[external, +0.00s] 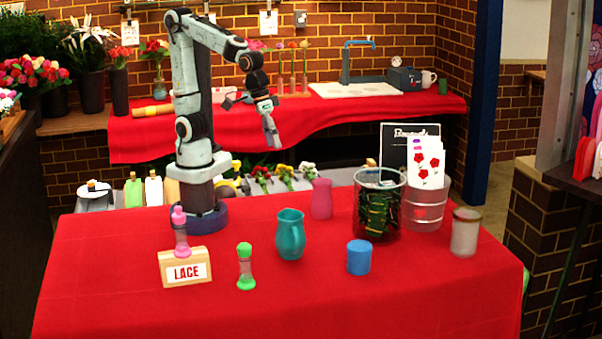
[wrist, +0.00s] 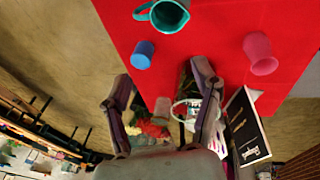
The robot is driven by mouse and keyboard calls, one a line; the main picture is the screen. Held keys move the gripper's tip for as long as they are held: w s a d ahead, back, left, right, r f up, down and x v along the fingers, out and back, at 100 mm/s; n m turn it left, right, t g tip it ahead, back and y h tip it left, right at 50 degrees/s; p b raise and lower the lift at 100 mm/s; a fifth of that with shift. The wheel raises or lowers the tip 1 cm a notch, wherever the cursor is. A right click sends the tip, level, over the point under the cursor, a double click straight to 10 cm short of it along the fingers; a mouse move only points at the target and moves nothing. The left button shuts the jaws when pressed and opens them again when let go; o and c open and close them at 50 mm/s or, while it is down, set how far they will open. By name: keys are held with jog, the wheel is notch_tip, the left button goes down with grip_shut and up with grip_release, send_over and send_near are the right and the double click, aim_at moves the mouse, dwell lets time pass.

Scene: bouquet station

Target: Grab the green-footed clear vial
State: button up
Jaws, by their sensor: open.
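The green-footed clear vial (external: 245,268) stands upright on the red table near its front left, with a green cap, a clear waist and a green foot. A similar vial with pink ends (external: 180,232) stands behind and to its left, by the wooden LACE sign (external: 186,268). My gripper (external: 271,136) is high above the back of the table, well away from the green-footed vial. In the wrist view my gripper (wrist: 161,74) has its two fingers spread, with nothing held between them. The green-footed vial is not seen in the wrist view.
A teal pitcher (external: 290,235), blue cup (external: 359,257) and pink vase (external: 321,199) stand right of the vial. Farther right are a dark-filled glass container (external: 392,178), a clear bucket with cards (external: 426,213) and a frosted glass (external: 465,232). The table front is clear.

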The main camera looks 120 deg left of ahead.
jog(key=w+d+f, duration=0.4)
jog(key=w+d, duration=0.2)
jog(key=d, duration=0.1)
jog(key=m+g, duration=0.3)
send_over(245, 260)
jog(key=a, duration=0.1)
jog(key=f, duration=0.8)
jog(key=s+f, duration=0.1)
jog(key=f, duration=0.4)
jog(key=shift+f, duration=3.15)
grip_shut()
